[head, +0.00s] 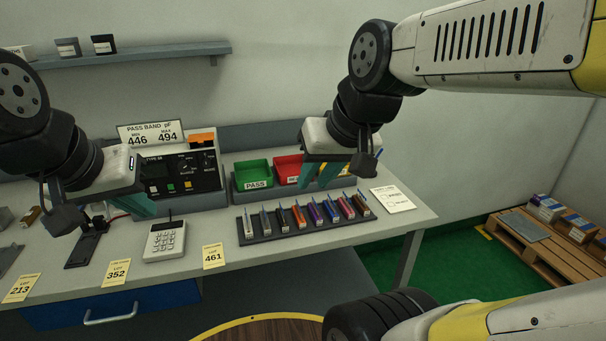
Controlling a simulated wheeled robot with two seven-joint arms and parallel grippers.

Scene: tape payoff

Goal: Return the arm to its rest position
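My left gripper (139,206) hangs over the left part of the bench, above and left of a white keypad device (165,240). Its teal fingers overlap in this view, so their gap cannot be judged, and I see nothing held in them. My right gripper (319,175) points down in front of the red bin (289,169), above the back of a dark rack (302,229) of several coloured tape-like pieces. Its two teal fingers stand apart with nothing visible between them. Both arms are raised over the bench.
A grey bench (408,222) carries a tester (183,177) under a PASS BAND sign (151,132), a green PASS bin (253,174) and lot cards, including one marked 461 (213,256). A wall shelf (140,54) is behind. A pallet (528,250) with boxes stands on the right floor.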

